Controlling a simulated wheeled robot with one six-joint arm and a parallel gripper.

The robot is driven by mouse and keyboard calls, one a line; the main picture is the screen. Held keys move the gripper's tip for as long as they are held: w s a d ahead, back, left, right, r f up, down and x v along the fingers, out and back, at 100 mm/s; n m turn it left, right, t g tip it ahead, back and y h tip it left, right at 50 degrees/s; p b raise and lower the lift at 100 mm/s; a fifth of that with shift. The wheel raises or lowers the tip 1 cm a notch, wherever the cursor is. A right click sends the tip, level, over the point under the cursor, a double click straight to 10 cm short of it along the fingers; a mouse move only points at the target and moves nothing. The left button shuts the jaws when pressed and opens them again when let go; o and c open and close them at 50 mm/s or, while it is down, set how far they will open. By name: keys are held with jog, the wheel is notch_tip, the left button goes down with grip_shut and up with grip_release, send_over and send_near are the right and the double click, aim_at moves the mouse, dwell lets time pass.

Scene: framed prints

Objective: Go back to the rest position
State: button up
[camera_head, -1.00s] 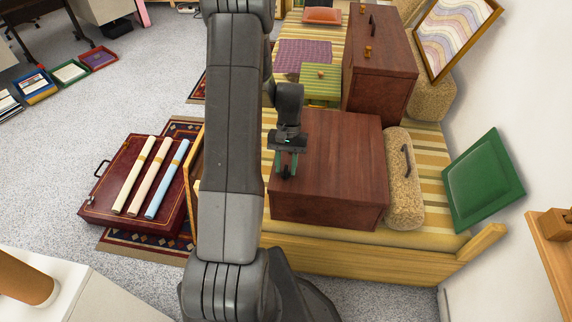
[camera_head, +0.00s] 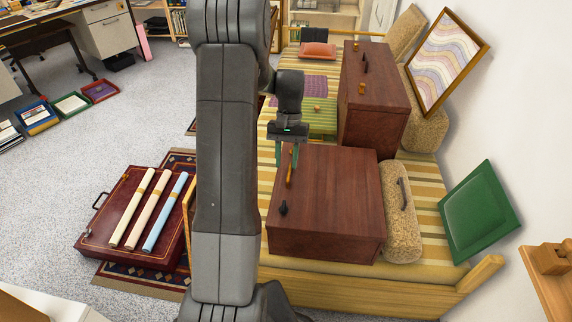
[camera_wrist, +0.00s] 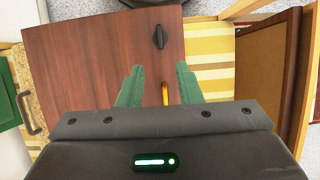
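My gripper (camera_head: 287,156) is open, with two green fingers set apart above the far edge of a dark reddish-brown wooden case (camera_head: 335,190). A thin orange stick-like piece (camera_head: 290,168) and a small dark knob (camera_head: 283,208) show on the case's top. In the wrist view, the fingers of my gripper (camera_wrist: 158,86) stand apart. The orange piece (camera_wrist: 165,92) shows between them with space on both sides, and the dark knob (camera_wrist: 160,36) is farther off on the wooden surface (camera_wrist: 95,60). The gripper's height above the case is hard to tell.
The case is on a striped bench (camera_head: 430,208). A tan textured case (camera_head: 399,215) is beside it, and a second wooden case (camera_head: 375,95) stands behind. A green frame (camera_head: 480,210) leans at the wall. A red case with rolls (camera_head: 100,235) lies at left. Carpet is open at upper left.

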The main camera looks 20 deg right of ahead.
aim_at(283, 204)
jog(key=b+x, duration=0.2)
jog(key=x, duration=1.2)
jog(key=shift+r, duration=0.1)
jog(key=n+h+b, duration=0.1)
jog(key=n, duration=0.1)
jog(key=n+h+b, duration=0.1)
jog(key=n, duration=0.2)
jog(key=shift+a+f+g, duration=0.15)
jog(key=shift+f+g, duration=0.1)
jog(key=shift+g, duration=0.05)
jog(key=n+h+b, duration=0.1)
jog(key=n+b, duration=0.1)
jog(key=n, duration=0.1)
jog(key=shift+r+n, duration=0.1)
jog(key=shift+n, duration=0.2)
jog(key=shift+r, duration=0.1)
dwell(1.0)
dwell(0.3)
